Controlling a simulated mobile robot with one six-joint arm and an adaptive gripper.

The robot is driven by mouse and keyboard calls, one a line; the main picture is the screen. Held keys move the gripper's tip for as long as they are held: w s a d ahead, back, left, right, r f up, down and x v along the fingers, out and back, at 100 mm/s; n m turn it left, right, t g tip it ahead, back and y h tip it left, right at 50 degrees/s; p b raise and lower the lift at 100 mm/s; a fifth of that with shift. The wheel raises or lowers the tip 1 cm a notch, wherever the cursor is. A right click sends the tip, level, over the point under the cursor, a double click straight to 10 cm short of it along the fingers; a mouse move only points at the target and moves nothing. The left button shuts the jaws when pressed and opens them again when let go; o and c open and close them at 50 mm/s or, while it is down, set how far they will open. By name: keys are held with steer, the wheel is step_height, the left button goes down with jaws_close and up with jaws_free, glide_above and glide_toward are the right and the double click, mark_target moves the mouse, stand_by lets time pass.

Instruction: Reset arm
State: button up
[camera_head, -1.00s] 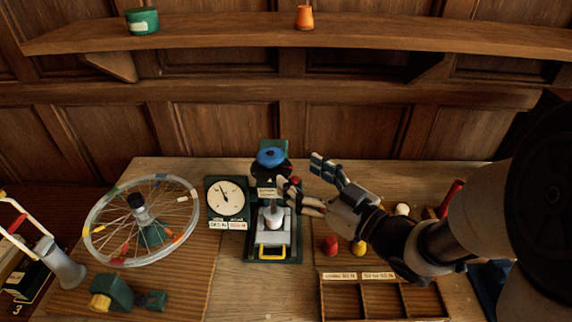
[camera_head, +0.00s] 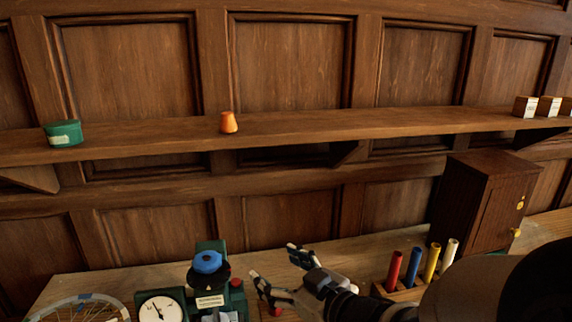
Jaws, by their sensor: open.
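My gripper (camera_head: 279,272) is open and empty, at the lower middle of the head view. Its fingers point up and to the left, just right of the green press (camera_head: 209,275) with the blue knob. My arm runs from it to the lower right corner. A red piece (camera_head: 271,311) shows partly below the fingers. The lower part of the bench is out of view.
A round dial gauge (camera_head: 160,309) and part of a spoked wheel (camera_head: 75,310) stand left of the press. A rack holds red, blue, yellow and white tubes (camera_head: 431,264) near a wooden cabinet (camera_head: 477,205). The wall shelf (camera_head: 330,128) holds a green tin (camera_head: 63,134), an orange cup (camera_head: 229,123) and small boxes (camera_head: 548,107).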

steer(key=s+d+r+m+g+h, duration=0.1)
steer(key=s+d+m+h, duration=0.2)
steer(key=d+h, duration=0.35)
steer(key=s+d+m+h, duration=0.3)
steer(key=d+m+h, duration=0.1)
steer(key=d, duration=0.6)
steer(key=s+f+m+g, duration=0.2)
steer(key=s+g, duration=0.4)
steer(key=s, duration=1.3)
steer(key=shift+a+f+m, duration=0.2)
steer(key=shift+m, duration=0.2)
steer(key=shift+w, duration=0.1)
